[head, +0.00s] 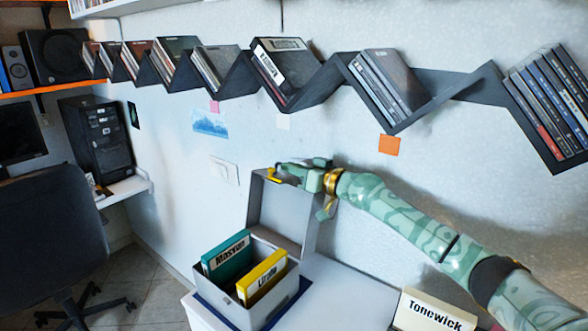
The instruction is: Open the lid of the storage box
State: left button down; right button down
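The grey storage box (270,299) stands on a white surface at the lower middle of the head view. Its lid (278,212) stands upright at the back, swung clear of the box mouth. A teal case (224,259) and a yellow case (262,279), both labelled, stand inside the box. My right gripper (299,192) is at the lid's upper edge. Its fingers look spread wide, one along the top and one down by the right side. Whether they touch the lid is unclear. My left gripper is not in view.
A cream card reading "Tonewick" (432,312) stands right of the box, under my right arm. A black zigzag shelf (330,75) with discs runs along the wall above. A black chair (45,225) is at left. White surface between box and card is clear.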

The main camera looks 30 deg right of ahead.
jog(key=shift+s+a+r+n+p, duration=0.3)
jog(key=shift+a+r+n+p, duration=0.15)
jog(key=shift+a+p, duration=0.25)
jog(key=shift+s+a, duration=0.1)
jog(key=shift+a, duration=0.2)
jog(key=c, duration=1.5)
grip_release()
